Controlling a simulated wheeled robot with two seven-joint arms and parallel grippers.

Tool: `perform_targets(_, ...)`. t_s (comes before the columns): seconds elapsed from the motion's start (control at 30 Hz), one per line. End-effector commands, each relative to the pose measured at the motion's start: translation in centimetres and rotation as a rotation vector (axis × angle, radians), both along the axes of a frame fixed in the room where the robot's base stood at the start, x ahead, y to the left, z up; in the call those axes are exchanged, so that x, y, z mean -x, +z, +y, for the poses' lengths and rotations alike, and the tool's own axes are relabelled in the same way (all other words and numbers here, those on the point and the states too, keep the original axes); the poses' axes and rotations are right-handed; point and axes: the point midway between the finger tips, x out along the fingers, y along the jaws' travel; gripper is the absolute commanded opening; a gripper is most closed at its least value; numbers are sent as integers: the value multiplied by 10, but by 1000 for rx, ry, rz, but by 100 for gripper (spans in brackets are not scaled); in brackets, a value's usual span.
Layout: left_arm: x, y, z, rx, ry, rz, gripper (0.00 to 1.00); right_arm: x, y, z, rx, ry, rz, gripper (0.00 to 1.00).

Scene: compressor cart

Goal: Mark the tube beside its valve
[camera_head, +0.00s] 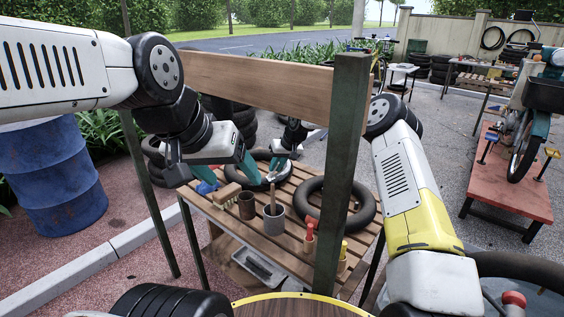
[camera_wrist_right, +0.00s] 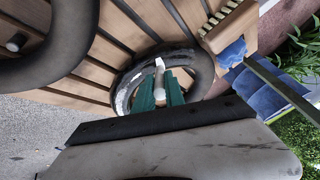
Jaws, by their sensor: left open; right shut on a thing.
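A black inner tube (camera_head: 290,178) lies on the slatted wooden bench (camera_head: 310,248); it also shows in the right wrist view (camera_wrist_right: 203,72). My right gripper (camera_head: 273,174) is shut on a slim white stick, probably chalk (camera_wrist_right: 160,66), over the tube. In the right wrist view its teal fingers (camera_wrist_right: 160,92) point into the ring. A pale patch shows on the tube's left side there; I cannot tell whether it is a mark or shine. My left gripper (camera_head: 246,168) is open above the tube's left part. I cannot make out this tube's valve.
A second black tube (camera_head: 368,208) lies to the right on the bench. A green post (camera_head: 343,150) stands in front.

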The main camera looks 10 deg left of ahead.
Motion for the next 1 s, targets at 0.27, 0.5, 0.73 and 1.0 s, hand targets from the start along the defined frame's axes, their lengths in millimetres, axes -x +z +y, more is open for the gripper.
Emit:
perform_targets(0.27,0,0,0,0,0,0,72,3,-1,5,-1,1,0,0)
perform_targets(0.5,0,0,0,0,0,0,72,5,-1,10,0,2,2,0)
perform_targets(0.73,0,0,0,0,0,0,72,6,0,12,-1,3,1,0)
perform_targets(1.0,0,0,0,0,0,0,72,6,0,13,-1,0,0,0)
